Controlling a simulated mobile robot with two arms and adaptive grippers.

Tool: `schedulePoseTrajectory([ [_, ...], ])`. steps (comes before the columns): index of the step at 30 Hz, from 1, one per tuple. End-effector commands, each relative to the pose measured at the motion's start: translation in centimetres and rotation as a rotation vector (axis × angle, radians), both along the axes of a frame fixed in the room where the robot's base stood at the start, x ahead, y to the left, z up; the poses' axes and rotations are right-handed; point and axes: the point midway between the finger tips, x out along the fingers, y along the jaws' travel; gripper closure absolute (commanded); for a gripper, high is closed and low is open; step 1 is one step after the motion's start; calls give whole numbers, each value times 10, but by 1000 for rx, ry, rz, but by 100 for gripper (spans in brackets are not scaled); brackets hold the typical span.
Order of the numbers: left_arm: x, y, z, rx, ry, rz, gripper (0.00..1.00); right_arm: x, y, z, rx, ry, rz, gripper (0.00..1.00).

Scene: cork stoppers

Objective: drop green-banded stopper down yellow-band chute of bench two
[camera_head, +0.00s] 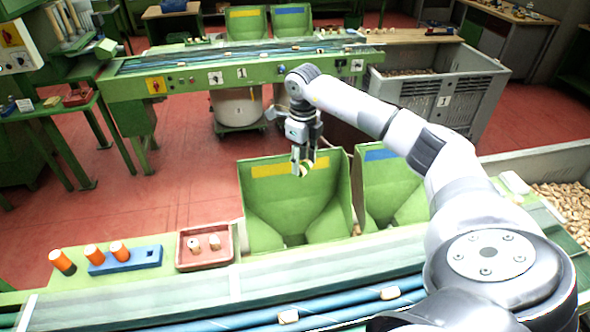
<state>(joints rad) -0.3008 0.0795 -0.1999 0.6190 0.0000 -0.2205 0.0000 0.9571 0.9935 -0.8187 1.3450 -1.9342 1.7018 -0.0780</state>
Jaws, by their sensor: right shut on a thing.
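My right gripper (303,158) is shut on a small pale stopper (305,169) with what looks like a green band. It holds the stopper at the upper back of a green chute (290,205) on the near bench. That chute has a yellow band (290,170) along its back wall and an open hopper below. I cannot tell how high the stopper is above the hopper. My left gripper is not in view.
A blue-band chute (390,190) stands just right, partly behind my arm. A red tray (207,260) with two stoppers and a blue block (125,261) with orange-topped items lie left. Stoppers lie on the near belt.

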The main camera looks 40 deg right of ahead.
Motion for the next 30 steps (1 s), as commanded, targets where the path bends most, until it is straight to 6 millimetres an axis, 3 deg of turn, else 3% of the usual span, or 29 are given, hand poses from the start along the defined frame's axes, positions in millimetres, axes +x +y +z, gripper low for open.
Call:
schedulePoseTrajectory([
  [3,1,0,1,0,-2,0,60,0,0,1,0,0,0,71],
  [4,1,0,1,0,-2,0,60,0,0,1,0,0,0,59],
  [14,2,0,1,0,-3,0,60,0,0,1,0,0,0,38],
  [24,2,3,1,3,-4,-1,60,0,0,4,0,-1,-1,38],
  [30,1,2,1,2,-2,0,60,1,-1,33,-1,-6,-1,38],
])
